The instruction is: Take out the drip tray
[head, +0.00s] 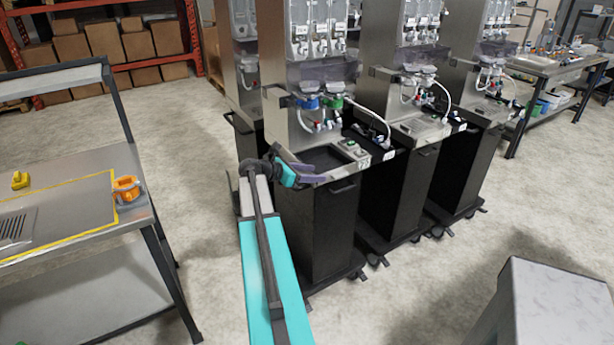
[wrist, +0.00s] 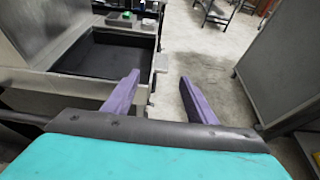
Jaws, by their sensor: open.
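The drip tray (head: 322,158) is a dark, shallow, rectangular tray set in the steel deck of the nearest dispenser. In the wrist view the tray (wrist: 105,58) lies to the left, ahead of my gripper, and looks empty. My gripper (head: 312,173) is at the front edge of that deck, close to the tray's front side. In the wrist view its two purple fingers (wrist: 159,77) are spread apart with nothing held between them. The left finger overlaps the near right corner of the deck in the picture. I cannot tell whether it touches.
More dispensers (head: 405,175) on black wheeled cabinets stand to the right. A steel bench (head: 75,165) with an orange clamp-like item (head: 126,188) stands at left. A grey box (head: 555,300) is at lower right. Open floor (head: 195,120) lies between bench and dispensers.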

